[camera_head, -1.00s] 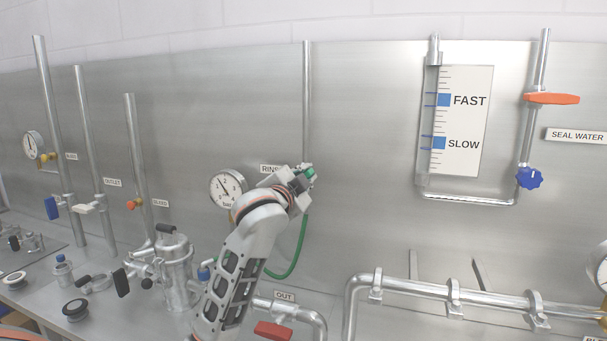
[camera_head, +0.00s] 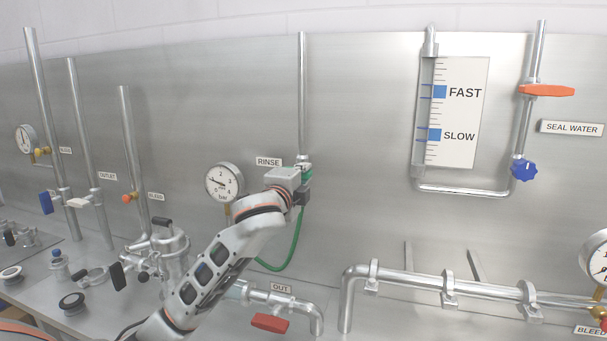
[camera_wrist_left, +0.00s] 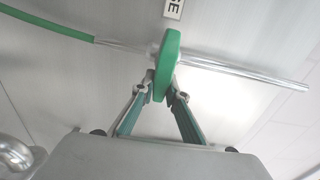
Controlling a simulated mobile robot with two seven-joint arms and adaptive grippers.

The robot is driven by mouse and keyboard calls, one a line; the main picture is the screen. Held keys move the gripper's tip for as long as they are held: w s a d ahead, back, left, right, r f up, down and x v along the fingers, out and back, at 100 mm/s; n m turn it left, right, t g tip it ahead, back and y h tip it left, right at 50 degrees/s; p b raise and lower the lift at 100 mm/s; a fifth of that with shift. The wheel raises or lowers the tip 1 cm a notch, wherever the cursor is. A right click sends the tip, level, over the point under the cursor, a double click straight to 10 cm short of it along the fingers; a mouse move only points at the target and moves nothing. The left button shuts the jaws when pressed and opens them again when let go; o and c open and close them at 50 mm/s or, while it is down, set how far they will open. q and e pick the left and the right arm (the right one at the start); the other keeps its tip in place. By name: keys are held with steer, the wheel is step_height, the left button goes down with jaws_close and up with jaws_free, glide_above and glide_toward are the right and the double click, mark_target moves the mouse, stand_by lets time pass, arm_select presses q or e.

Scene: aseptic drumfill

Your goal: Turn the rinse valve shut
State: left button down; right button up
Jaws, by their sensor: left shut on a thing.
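The rinse valve's green handle (camera_head: 306,168) shows in the head view at the foot of a vertical pipe, mostly hidden by my left gripper (camera_head: 302,178). In the left wrist view the green handle (camera_wrist_left: 168,62) looks crosswise to the pipe line. The left gripper (camera_wrist_left: 158,92) is shut on the handle's near end, with a fingertip on each side. A green hose (camera_head: 294,248) hangs below the valve. The RINSE label (camera_head: 269,161) is just left of it. My right gripper is not in view.
A pressure gauge (camera_head: 224,182) sits close left of the gripper. Below is the OUT pipe with a red handle (camera_head: 270,323). A flow gauge board (camera_head: 462,112) and blue knob (camera_head: 523,169) are to the right. The steel panel between is clear.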

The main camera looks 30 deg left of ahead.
arm_select(q)
steer(key=shift+a+r, duration=0.1)
stand_by(0.3)
steer(key=c, duration=2.3)
jaws_free()
steer(key=o, duration=0.3)
steer(key=v, duration=1.2)
